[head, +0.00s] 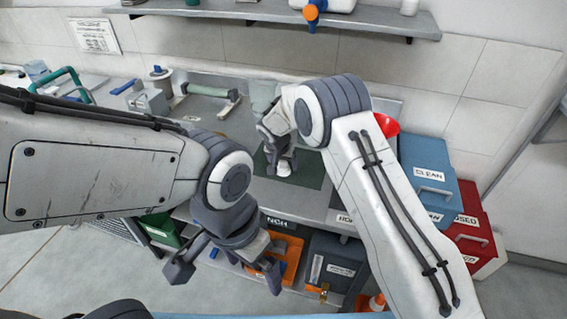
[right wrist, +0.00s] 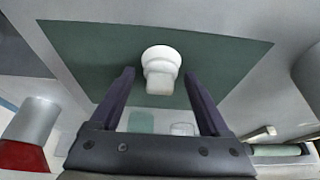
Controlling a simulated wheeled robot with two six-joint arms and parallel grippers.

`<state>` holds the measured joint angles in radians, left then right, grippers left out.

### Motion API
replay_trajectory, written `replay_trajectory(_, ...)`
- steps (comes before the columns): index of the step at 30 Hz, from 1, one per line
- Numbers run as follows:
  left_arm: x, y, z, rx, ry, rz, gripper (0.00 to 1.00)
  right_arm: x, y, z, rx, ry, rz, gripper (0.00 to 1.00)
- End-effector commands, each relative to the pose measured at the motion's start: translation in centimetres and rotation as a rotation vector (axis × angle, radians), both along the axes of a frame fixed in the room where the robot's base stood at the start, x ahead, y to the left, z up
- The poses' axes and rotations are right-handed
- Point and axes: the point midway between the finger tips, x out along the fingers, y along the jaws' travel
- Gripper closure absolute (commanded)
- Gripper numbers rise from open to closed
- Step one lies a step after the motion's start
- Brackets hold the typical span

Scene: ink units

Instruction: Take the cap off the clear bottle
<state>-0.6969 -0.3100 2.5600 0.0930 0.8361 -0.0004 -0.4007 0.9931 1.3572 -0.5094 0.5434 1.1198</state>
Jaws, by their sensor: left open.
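A small white piece (head: 284,168) stands on the dark green mat (head: 311,171) on the bench. In the right wrist view the white piece (right wrist: 161,60) has a wide round part and a narrower block-like part; I cannot tell whether it is the cap or the bottle. My right gripper (head: 278,158) is over the mat. In the right wrist view its fingers (right wrist: 160,78) are apart, one on each side of the white piece, with gaps. A pale translucent form (head: 262,93) shows behind my right wrist, partly hidden. My left gripper (head: 225,275) is open and empty, in front of the bench.
A blue box (head: 430,172) marked CLEAN and a red box (head: 478,225) stand at the right. A red funnel-like thing (head: 386,124) is behind my right arm. A grey stand with a green roller (head: 220,107) is at the back left. Orange and dark bins (head: 335,260) sit below.

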Motion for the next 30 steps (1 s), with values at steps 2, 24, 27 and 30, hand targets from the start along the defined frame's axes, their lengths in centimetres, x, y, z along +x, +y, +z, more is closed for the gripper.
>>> replay_trajectory(2, 0.0, 0.0, 0.0, 0.0, 0.0, 0.0, 0.0, 0.0, 0.0, 0.0, 0.0, 0.0, 0.0, 0.2)
replay_trajectory(24, 0.0, 0.0, -1.7, 0.0, 0.0, 0.0, 0.0, -3.2, 1.1, 8.2, 0.002, -0.004, 0.0, 0.2)
replay_trajectory(27, 0.0, 0.0, -1.9, 0.0, 0.0, 0.0, 0.0, -3.8, 1.3, 9.6, 0.001, -0.002, 0.001, 0.2)
replay_trajectory(30, 0.0, 0.0, -2.0, 0.0, 0.0, 0.0, 0.0, -4.2, 1.4, 10.5, 0.001, -0.001, 0.0, 0.2)
